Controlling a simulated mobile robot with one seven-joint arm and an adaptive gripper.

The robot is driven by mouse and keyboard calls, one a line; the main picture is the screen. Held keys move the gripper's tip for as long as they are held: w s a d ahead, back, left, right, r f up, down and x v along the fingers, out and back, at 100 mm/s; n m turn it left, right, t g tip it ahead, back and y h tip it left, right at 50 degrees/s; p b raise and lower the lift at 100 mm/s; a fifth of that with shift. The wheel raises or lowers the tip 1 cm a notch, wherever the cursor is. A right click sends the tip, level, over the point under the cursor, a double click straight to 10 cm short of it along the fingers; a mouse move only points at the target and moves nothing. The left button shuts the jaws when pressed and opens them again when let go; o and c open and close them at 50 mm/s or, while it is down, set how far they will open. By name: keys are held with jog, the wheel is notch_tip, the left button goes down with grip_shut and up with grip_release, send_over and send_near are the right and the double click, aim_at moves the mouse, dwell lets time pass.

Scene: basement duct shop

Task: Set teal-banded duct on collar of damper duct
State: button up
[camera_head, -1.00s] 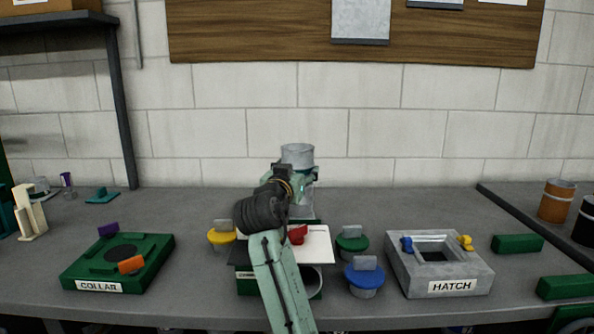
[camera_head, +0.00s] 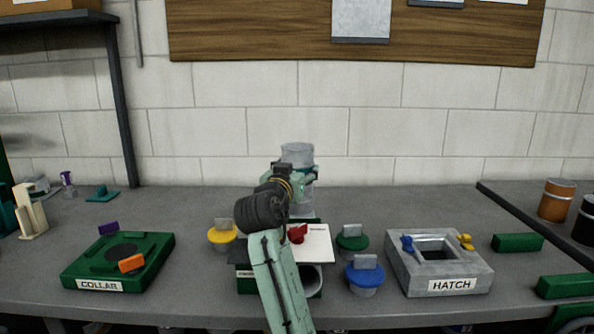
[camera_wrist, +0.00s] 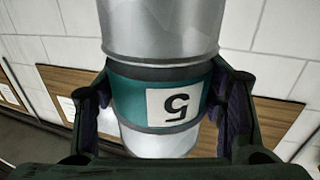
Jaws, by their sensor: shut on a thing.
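My gripper (camera_wrist: 160,108) is shut on the teal-banded duct. Its teal band (camera_wrist: 129,98) carries a white label with a 5 that reads upside down in the wrist view. Both fingers lie at the sides of the band. A wider grey duct section (camera_wrist: 160,30) meets the band above, and a pale section (camera_wrist: 155,143) shows below. A pale cylinder part (camera_head: 307,198) shows below the gripper. I cannot tell the damper duct or its collar apart there; my arm hides much.
A green COLLAR block (camera_head: 75,265) lies left and a grey HATCH block (camera_head: 480,268) right. Yellow (camera_head: 221,236), green (camera_head: 352,243) and blue (camera_head: 364,280) capped pieces flank my arm. A white sheet with a red piece (camera_head: 297,234) lies in front of the duct.

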jog(key=shift+f+b, duration=0.4)
jog(key=shift+f, duration=0.1)
dwell(0.3)
jog(key=o, duration=1)
jog(key=shift+b+v, duration=0.45)
jog(key=shift+v, duration=5.1)
